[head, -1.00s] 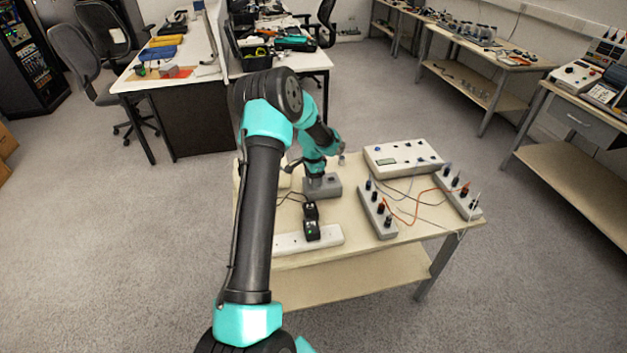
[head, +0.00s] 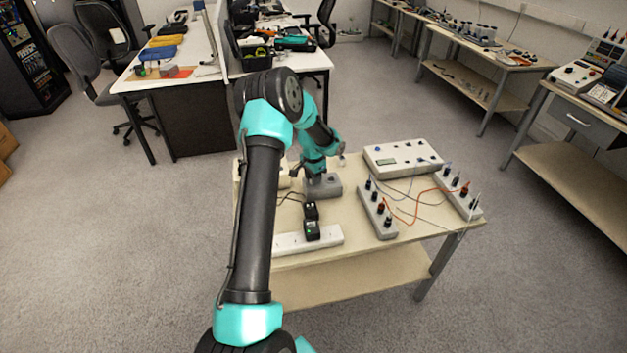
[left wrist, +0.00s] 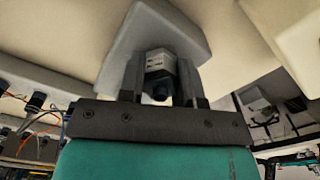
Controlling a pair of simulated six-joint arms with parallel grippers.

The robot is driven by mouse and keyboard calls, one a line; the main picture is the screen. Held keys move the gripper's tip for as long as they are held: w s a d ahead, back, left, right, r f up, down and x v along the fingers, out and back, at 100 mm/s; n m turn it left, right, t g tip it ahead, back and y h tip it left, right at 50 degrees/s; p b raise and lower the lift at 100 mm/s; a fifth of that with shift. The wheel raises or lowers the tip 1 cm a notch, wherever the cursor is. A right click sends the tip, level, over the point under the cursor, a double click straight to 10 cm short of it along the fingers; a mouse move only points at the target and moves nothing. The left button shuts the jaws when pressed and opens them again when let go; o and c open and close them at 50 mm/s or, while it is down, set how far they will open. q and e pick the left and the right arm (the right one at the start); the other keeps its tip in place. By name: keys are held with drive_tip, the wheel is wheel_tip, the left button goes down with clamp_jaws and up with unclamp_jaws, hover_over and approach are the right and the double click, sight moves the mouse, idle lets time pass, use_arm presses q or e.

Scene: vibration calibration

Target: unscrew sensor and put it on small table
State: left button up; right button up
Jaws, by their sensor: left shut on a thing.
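The sensor (left wrist: 160,68), a small light grey block with a dark end, shows in the left wrist view between the two fingers of my left gripper (left wrist: 162,88). The gripper is shut on it. Beyond the sensor is a grey block (left wrist: 190,30), which also shows in the head view (head: 324,187) on the small table (head: 345,240). In the head view my left gripper (head: 316,174) is right at the top of this block, and the arm hides most of the sensor. Whether the sensor still touches the block cannot be told. My right gripper is not in view.
A white instrument box (head: 403,158) stands at the back right of the table. Two grey terminal strips (head: 376,210) with loose orange and grey wires lie at the right. A white power strip (head: 290,243) with black adapters (head: 312,230) is at the front. Bare tabletop shows between them.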

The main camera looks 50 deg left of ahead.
use_arm(q)
drive_tip(key=shift+n, duration=0.5)
drive_tip(key=n, duration=0.4)
idle(0.4)
drive_tip(key=shift+n, duration=2)
drive_tip(key=shift+f+n, duration=0.1)
drive_tip(key=shift+n, duration=0.2)
drive_tip(key=shift+n, duration=1.7)
